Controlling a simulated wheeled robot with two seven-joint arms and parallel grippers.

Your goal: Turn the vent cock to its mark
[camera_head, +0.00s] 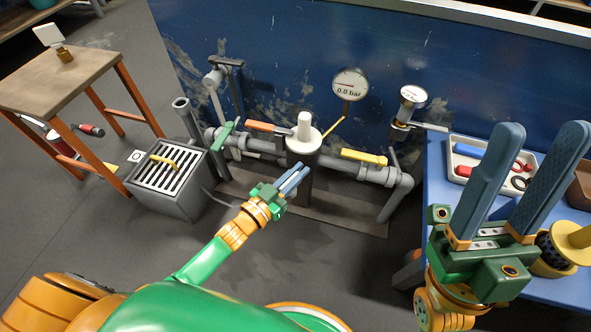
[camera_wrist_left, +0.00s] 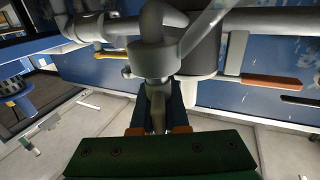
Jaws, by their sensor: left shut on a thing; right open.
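My left gripper (camera_head: 296,179) reaches in from the lower left to the pipework, at the front of the central white-topped vessel (camera_head: 304,140). In the left wrist view its dark blue fingers (camera_wrist_left: 158,112) are shut on the grey handle of a cock (camera_wrist_left: 157,97), which sits below a rounded grey pipe body (camera_wrist_left: 152,58). I take this cock to be the vent cock; no mark on it is readable, and in the head view it is hidden by the fingers. My right gripper (camera_head: 531,185) is open and empty, its long blue fingers pointing up, in front of the blue table.
A yellow lever (camera_head: 364,156), an orange lever (camera_head: 271,127) and a green lever (camera_head: 222,137) sit along the pipes. A gauge (camera_head: 350,84) reads 0.0 bar. A grated grey box (camera_head: 170,188) stands left; the blue table (camera_head: 437,165) with a tray stands right.

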